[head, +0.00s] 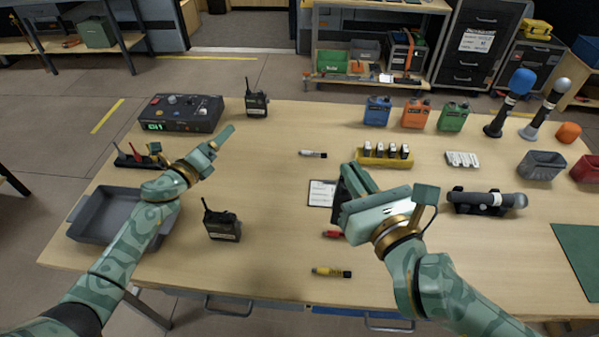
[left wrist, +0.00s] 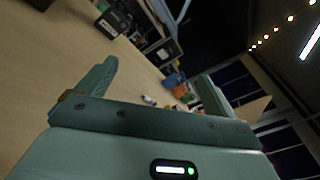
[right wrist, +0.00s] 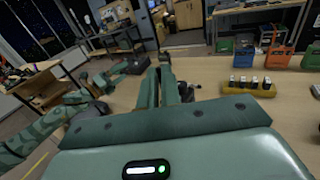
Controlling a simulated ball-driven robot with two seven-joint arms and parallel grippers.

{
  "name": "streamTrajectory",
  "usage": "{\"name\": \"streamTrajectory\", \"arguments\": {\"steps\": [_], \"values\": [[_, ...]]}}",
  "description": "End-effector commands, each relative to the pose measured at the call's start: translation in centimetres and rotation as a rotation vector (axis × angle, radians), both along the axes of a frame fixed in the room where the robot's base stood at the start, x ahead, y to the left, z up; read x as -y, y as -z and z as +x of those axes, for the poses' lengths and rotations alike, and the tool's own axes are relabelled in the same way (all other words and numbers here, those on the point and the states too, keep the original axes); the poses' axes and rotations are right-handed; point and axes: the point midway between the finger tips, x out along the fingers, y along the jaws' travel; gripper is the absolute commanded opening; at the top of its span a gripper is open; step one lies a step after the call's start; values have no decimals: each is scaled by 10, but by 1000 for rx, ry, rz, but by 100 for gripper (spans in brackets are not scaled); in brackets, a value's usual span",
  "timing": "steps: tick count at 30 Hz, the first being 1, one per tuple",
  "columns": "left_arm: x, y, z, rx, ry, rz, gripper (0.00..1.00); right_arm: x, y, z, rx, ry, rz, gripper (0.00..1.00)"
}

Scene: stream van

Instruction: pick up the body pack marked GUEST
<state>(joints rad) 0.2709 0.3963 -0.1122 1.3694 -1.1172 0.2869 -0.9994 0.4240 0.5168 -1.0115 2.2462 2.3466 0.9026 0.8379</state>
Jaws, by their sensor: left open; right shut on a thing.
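Two dark body packs with short antennas stand on the table: one at the back left (head: 257,105), one nearer the front (head: 222,226). Each has a pale label that I cannot read, so I cannot tell which says GUEST. My right gripper (head: 349,183) is over the middle of the table, shut on a dark thing (head: 341,208) mostly hidden by the fingers; I cannot tell its marking. Its fingers (right wrist: 163,85) are close together in the right wrist view. My left gripper (head: 221,143) is open and empty above the table, between the two packs.
A control box (head: 180,112) and a grey tray (head: 108,222) are at left. A white card (head: 321,194) and several small markers lie mid-table. A yellow battery holder (head: 384,158), coloured packs (head: 415,114) and microphones (head: 487,199) are at right. The front centre is mostly clear.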

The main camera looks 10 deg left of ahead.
Motion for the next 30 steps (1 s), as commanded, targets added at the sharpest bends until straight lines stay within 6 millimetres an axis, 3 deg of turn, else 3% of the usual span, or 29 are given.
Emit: {"name": "streamTrajectory", "arguments": {"steps": [3, 6, 10, 13, 18, 23, 30], "values": [[80, -22, 1, 100, 312, 138, 93, 0, -1, 0, 2, 0, 1, 0], [145, -37, -18, 224, 605, 262, 93, 0, -1, 0, 2, 0, 1, 0], [204, -50, -59, 408, 958, 383, 93, 0, -1, 0, 2, 0, 1, 0], [224, -55, -88, 526, 1152, 426, 93, 0, -1, 0, 2, 0, 1, 0], [234, -59, -116, 639, 1326, 442, 93, 0, -1, 0, 2, 0, 1, 0], [247, -60, -125, 669, 1366, 437, 93, 0, -1, 0, 2, 0, 1, 0], [293, -61, -130, 669, 1362, 436, 93, 0, -1, 0, 2, 0, 1, 0]]}}
